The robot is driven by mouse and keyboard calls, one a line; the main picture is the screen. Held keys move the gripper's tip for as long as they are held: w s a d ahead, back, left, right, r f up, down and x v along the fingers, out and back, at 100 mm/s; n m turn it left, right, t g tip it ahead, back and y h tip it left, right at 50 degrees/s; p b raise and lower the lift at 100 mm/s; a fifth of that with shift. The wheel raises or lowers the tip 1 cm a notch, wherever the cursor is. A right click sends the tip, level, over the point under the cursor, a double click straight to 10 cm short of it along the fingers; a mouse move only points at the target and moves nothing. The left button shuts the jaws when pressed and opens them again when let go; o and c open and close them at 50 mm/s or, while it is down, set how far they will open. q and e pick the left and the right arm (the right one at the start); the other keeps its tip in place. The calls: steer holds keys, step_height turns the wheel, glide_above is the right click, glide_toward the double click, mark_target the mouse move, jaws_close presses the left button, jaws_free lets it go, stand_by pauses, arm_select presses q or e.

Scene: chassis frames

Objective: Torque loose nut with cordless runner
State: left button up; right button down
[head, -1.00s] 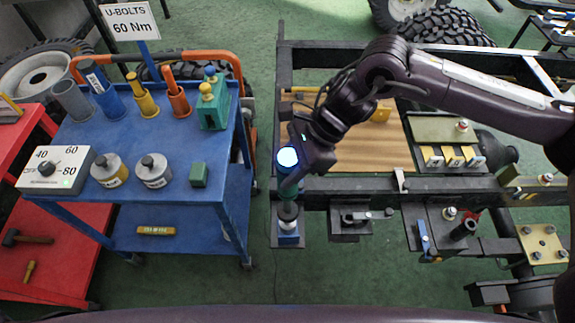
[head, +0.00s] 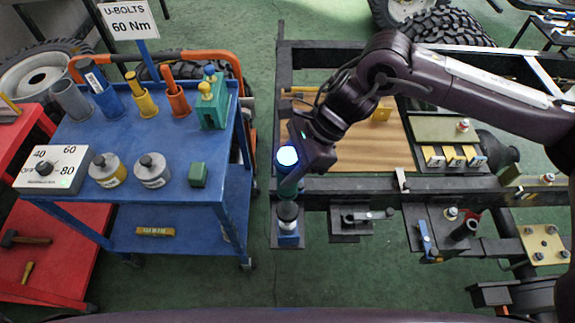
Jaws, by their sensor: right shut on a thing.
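My right gripper (head: 307,158) reaches in from the right and is shut on the cordless runner, which has a teal body (head: 289,187) and a lit pale-blue round end (head: 287,157). The runner points down at the left end of the chassis frame (head: 345,190). Under it a dark, round-topped piece with a pale band (head: 288,213) stands over a blue block (head: 288,238) on a dark plate. The nut cannot be told apart there, and whether the runner touches this piece is unclear. My left gripper is out of view.
A blue cart (head: 120,200) at left carries coloured holders, a dial box (head: 53,170), two round canisters and a green block (head: 198,175). A sign (head: 130,20) reads U-BOLTS 60 Nm. Other brackets with fasteners (head: 452,213) line the frame. Green floor separates cart and frame.

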mark_target(289, 153)
stand_by(0.4)
steer(key=shift+r, duration=1.55)
steer(key=shift+w+r, duration=0.1)
steer(key=shift+r+p, duration=1.2)
steer(key=shift+r, duration=1.25)
